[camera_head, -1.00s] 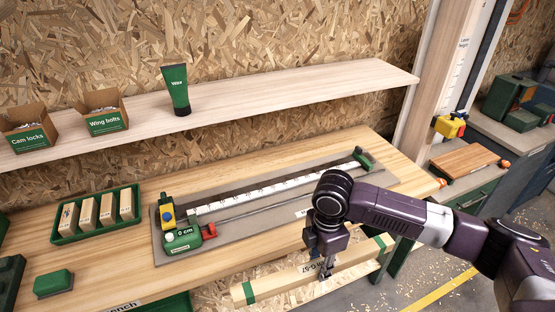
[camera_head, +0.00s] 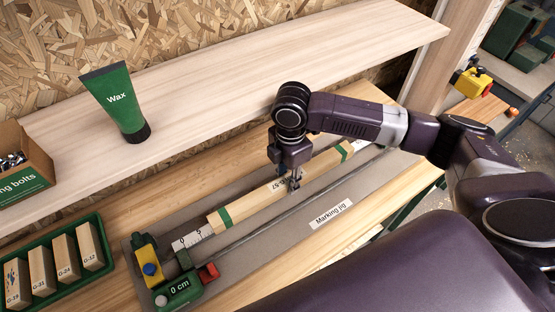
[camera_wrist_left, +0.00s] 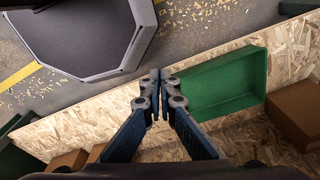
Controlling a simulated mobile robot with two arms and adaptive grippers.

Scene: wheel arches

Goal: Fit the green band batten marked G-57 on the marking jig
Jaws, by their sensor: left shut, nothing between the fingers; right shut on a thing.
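The batten (camera_head: 258,201), pale wood with a green band near each end, lies lengthwise over the ruler strip of the marking jig (camera_head: 262,248). Its marking is partly hidden by my right gripper, with "57" readable. My right gripper (camera_head: 294,184) is shut on the batten near its middle, from above. I cannot tell whether the batten touches the jig. Its near end is short of the green 0 cm stop block (camera_head: 180,291), with ruler showing between. My left gripper (camera_wrist_left: 159,98) is shut and empty in the left wrist view, away from the jig.
A green tray (camera_head: 107,241) of short marked blocks stands left of the jig. A yellow clamp with a blue knob (camera_head: 148,262) sits at the jig's left end. The shelf (camera_head: 230,75) with a wax tube (camera_head: 115,99) overhangs behind. A green bin (camera_wrist_left: 222,82) shows below my left gripper.

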